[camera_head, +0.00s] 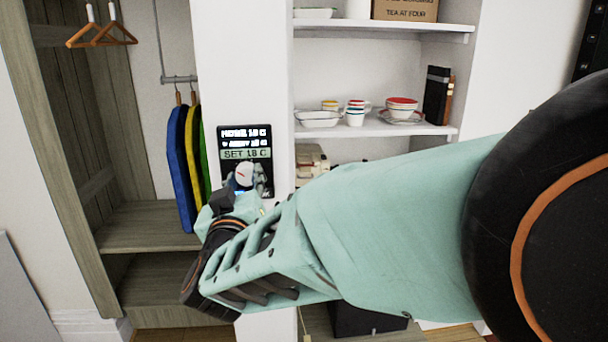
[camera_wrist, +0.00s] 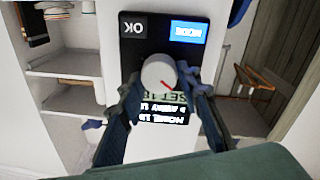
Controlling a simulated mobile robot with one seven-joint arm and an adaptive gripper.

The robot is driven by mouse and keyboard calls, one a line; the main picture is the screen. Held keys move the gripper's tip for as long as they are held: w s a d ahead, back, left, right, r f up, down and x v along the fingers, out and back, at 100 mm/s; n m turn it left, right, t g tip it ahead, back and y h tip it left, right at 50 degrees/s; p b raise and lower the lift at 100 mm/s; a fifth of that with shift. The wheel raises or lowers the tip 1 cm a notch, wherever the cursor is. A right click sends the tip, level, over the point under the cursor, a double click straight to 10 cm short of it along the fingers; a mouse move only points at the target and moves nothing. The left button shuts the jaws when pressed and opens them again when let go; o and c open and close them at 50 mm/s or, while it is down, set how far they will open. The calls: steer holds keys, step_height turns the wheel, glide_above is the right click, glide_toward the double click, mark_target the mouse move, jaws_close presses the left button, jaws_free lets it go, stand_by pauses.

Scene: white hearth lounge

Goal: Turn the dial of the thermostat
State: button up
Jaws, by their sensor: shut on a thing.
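The thermostat (camera_head: 260,150) is a dark panel on the white wall, with lit text lines and a green "SET 18 C" line. Its dial (camera_head: 244,174) is a round white knob low on the panel. My gripper (camera_wrist: 160,88) is shut on the dial, with one finger on each side. In the head view my gripper (camera_head: 243,187) partly covers the panel's lower part.
White shelves (camera_head: 370,128) with cups, bowls and books stand to the right. A wooden wardrobe (camera_head: 150,225) with orange hangers (camera_head: 101,35) and coloured boards (camera_head: 180,165) stands to the left. A blue "MODE" button (camera_wrist: 188,32) and a dark "OK" button (camera_wrist: 133,27) sit near the dial.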

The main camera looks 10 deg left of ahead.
steer(key=shift+n, duration=1.7)
steer(key=shift+p, duration=0.3)
steer(key=o, duration=1.2)
steer(key=shift+c, duration=0.2)
